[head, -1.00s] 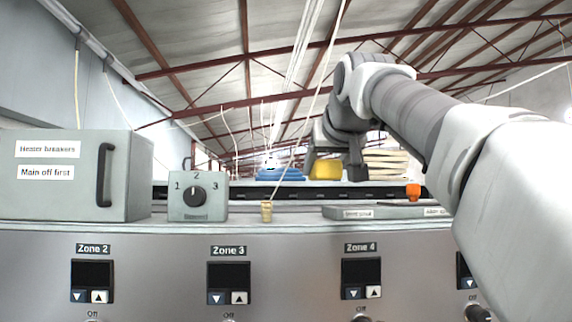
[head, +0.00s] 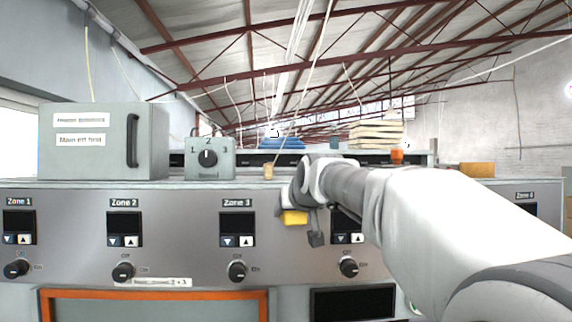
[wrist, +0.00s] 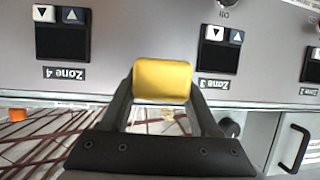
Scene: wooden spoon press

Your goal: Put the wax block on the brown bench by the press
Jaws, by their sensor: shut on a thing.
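The yellow wax block (head: 295,217) is held in my gripper (head: 302,228), in front of the press's grey control panel near the Zone 3 and Zone 4 controllers. In the wrist view the wax block (wrist: 163,80) sits between the two fingertips, with the panel behind it. My gripper is shut on it. The block is clear of the panel top, and my wrist hides part of it in the head view. I cannot make out a brown bench in either view.
A grey heater breaker box (head: 100,142) and a dial box (head: 209,160) stand on the panel top. An orange object (head: 397,155) and a stack of pale boards (head: 376,134) are further right. An orange frame (head: 153,293) is below the panel.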

